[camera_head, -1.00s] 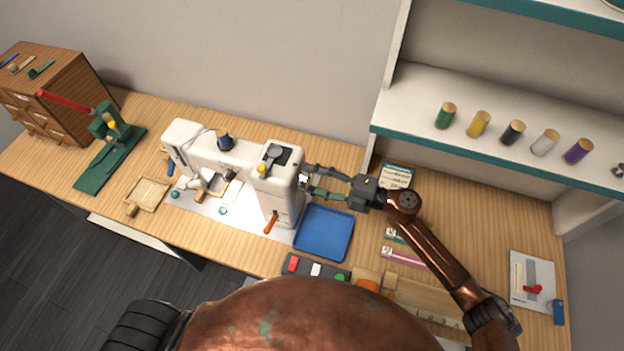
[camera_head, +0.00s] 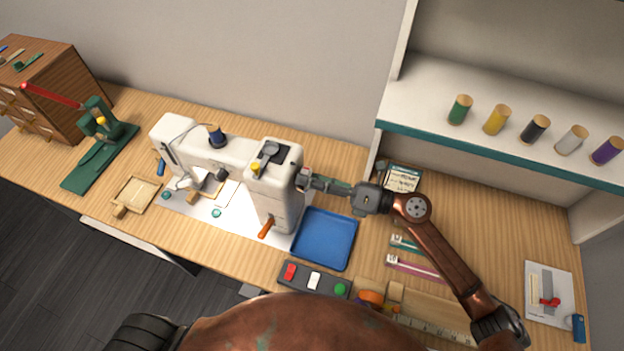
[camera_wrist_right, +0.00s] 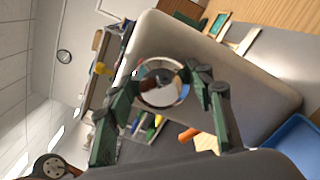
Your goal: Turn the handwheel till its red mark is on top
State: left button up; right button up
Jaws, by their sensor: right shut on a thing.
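The white sewing machine (camera_head: 272,195) stands on the wooden table. Its round metal handwheel (camera_wrist_right: 163,84) is on the machine's right end and shows between my fingers in the right wrist view. My right gripper (camera_head: 306,182) reaches in from the right and is shut on the handwheel. In the right wrist view its green fingers (camera_wrist_right: 166,88) lie on either side of the rim. In the head view the fingers and the machine's end mostly hide the wheel. I cannot clearly tell where the red mark is. My left gripper is not in view.
A blue tray (camera_head: 325,238) lies just right of the machine, below my right gripper. A lever with an orange grip (camera_head: 265,228) sticks out at the machine's front. A shelf (camera_head: 480,150) with several thread spools overhangs the table at the right. A switch box (camera_head: 314,280) lies in front.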

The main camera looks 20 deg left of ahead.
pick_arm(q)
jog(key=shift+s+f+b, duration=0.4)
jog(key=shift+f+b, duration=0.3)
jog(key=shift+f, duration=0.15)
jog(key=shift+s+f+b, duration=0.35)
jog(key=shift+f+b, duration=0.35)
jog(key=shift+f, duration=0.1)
pick_arm(e)
jog(key=shift+f+n, duration=0.1)
jog(key=shift+n, duration=2.1)
jog(key=o, duration=1.2)
jog(key=shift+c, duration=0.2)
jog(key=d, duration=1.2)
jog(key=shift+s, duration=0.25)
jog(key=shift+r, duration=0.2)
